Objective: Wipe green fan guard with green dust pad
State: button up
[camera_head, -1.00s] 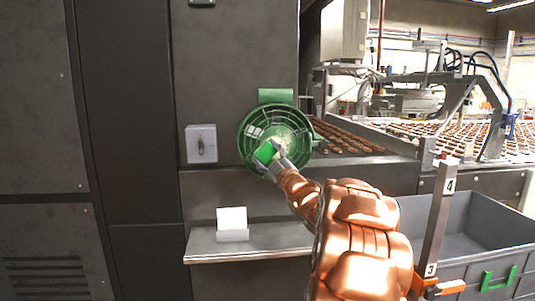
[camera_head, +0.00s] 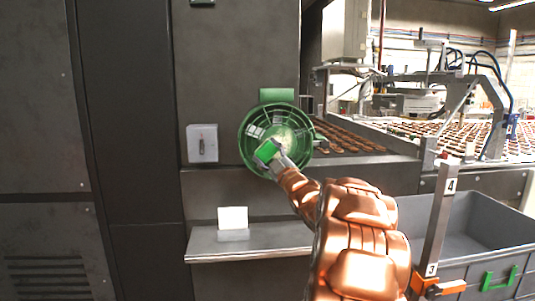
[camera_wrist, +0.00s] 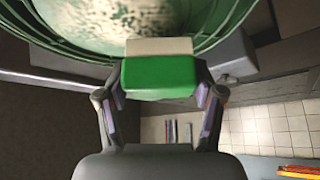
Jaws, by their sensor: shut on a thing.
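The green fan guard (camera_head: 293,121) is a round ribbed dish mounted on the dark cabinet wall, left of the conveyor. The wrist view shows its rim and ribs (camera_wrist: 75,45) at the top, with a pale speckled patch of dust inside. My gripper (camera_head: 277,160) is shut on the green dust pad (camera_head: 266,150), in front of the lower middle of the guard. In the wrist view, my gripper (camera_wrist: 160,92) has a finger on each side of the green pad (camera_wrist: 160,75). The pad's pale face points at the guard; I cannot tell whether it touches.
A grey switch box (camera_head: 202,143) sits left of the guard. A metal shelf (camera_head: 270,240) with a white card (camera_head: 233,218) juts out below. A grey bin (camera_head: 470,235) and an upright post (camera_head: 437,215) stand at right, below a conveyor of biscuits (camera_head: 350,138).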

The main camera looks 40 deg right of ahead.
aim_at(278, 150)
jog(key=shift+w+d, duration=0.45)
jog(key=shift+w, duration=0.1)
jog(key=shift+s, duration=0.1)
dwell(0.3)
jog(key=shift+s+d+r+p, duration=0.1)
jog(key=shift+s+d+p, duration=0.2)
jog(key=shift+s+d, duration=0.35)
jog(key=shift+s+d+f+p, duration=0.1)
jog(key=shift+s+d+p, duration=0.25)
jog(key=shift+d, duration=0.55)
jog(key=shift+s+d+r+p, duration=0.1)
jog(key=shift+s+d+p, duration=0.1)
jog(key=shift+s+d, duration=0.5)
jog(key=shift+s+d+p, duration=0.2)
jog(key=shift+s+d, duration=0.25)
jog(key=shift+d, duration=0.25)
jog(key=shift+s+d+p, duration=0.2)
jog(key=shift+s+d, duration=0.25)
jog(key=shift+d, duration=0.25)
jog(key=shift+s+a+r, duration=0.1)
jog(key=shift+a+r, duration=0.05)
jog(key=shift+r, duration=0.45)
jog(key=shift+w+a+b, duration=0.85)
jog(key=shift+w+a, duration=0.15)
jog(key=shift+a, duration=0.25)
jog(key=shift+w+a+b, duration=0.8)
jog(key=shift+w+a, duration=0.15)
jog(key=shift+a, duration=0.25)
